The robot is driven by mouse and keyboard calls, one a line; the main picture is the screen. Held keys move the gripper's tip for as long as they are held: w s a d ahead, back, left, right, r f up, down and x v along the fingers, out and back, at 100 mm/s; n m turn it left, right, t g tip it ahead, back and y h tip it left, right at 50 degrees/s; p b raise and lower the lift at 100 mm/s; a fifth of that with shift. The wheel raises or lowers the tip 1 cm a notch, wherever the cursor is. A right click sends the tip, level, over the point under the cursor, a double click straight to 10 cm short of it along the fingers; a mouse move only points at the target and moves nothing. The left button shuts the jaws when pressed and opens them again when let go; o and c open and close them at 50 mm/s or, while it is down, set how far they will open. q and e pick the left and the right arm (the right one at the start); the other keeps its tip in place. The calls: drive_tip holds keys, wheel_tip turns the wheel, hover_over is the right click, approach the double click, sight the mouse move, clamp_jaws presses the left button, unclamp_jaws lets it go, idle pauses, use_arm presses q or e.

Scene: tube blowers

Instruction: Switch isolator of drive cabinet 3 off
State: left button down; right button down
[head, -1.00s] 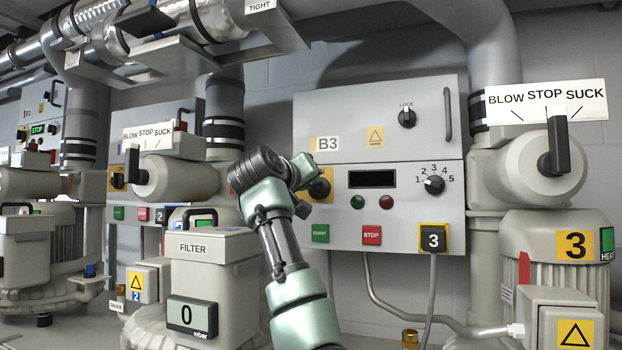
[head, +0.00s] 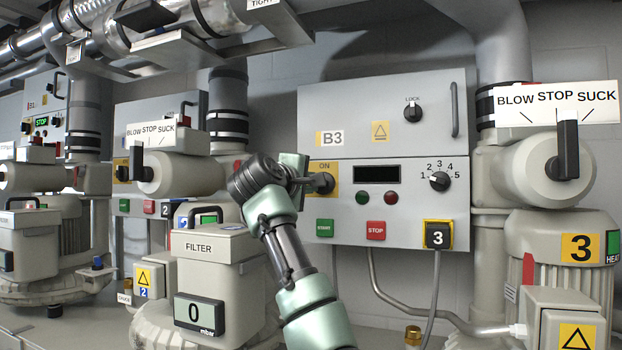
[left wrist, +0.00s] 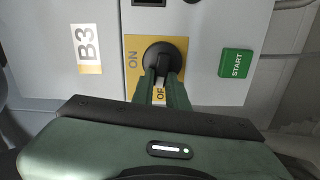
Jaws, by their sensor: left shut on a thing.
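The isolator of drive cabinet 3 is a round black knob (head: 324,182) on a yellow plate, low on the left of the grey B3 cabinet (head: 390,110). "ON" is printed above it. In the left wrist view the knob (left wrist: 162,58) has its grip between my fingers, in line with a partly hidden "OF" label. My left gripper (head: 312,182) comes at the knob from the left and is shut on its grip; the fingers (left wrist: 161,88) also show in the left wrist view. Fingers and palm hide part of the plate. My right gripper is not in view.
Green START (head: 325,228) and red STOP (head: 376,230) buttons sit below the isolator. A LOCK knob (head: 412,112) and a 1–5 dial (head: 439,181) are to the right. A filter box (head: 215,270) stands left of my arm, and blower 3 (head: 555,240) at right.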

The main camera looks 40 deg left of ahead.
use_arm(q)
drive_tip(key=shift+n, duration=0.6)
drive_tip(key=shift+f, duration=0.1)
drive_tip(key=shift+n, duration=0.3)
drive_tip(key=c, duration=1.4)
unclamp_jaws()
drive_tip(key=b+v, duration=0.3)
drive_tip(key=v, duration=0.4)
drive_tip(key=shift+s, duration=0.35)
